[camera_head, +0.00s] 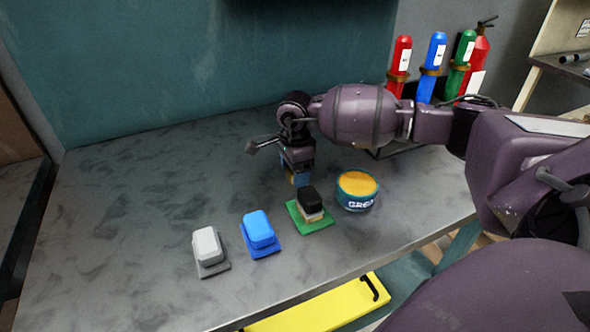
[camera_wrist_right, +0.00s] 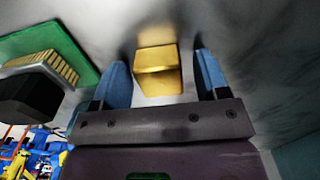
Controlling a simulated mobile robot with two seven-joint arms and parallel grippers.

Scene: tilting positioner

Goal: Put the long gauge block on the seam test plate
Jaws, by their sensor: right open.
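A gold block (camera_wrist_right: 157,70), which I take for the long gauge block, stands on the table between the two blue fingers of my right gripper (camera_wrist_right: 160,66). The fingers are open, with a gap on both sides of the block. In the head view my right gripper (camera_head: 297,179) points down behind the green plate, and it mostly hides the block. Which thing is the seam test plate I cannot tell. A green plate (camera_head: 297,219) carries a black-topped brush-like block (camera_head: 310,199). The wrist view shows this green plate (camera_wrist_right: 84,45) at left. My left gripper is not in view.
A blue block (camera_head: 258,229) and a grey block (camera_head: 207,245) sit on matching plates to the left. A round tin (camera_head: 357,191) with a yellow top stands right of the green plate. Coloured bottles (camera_head: 431,66) stand at the back right. The table's left side (camera_head: 130,200) is clear.

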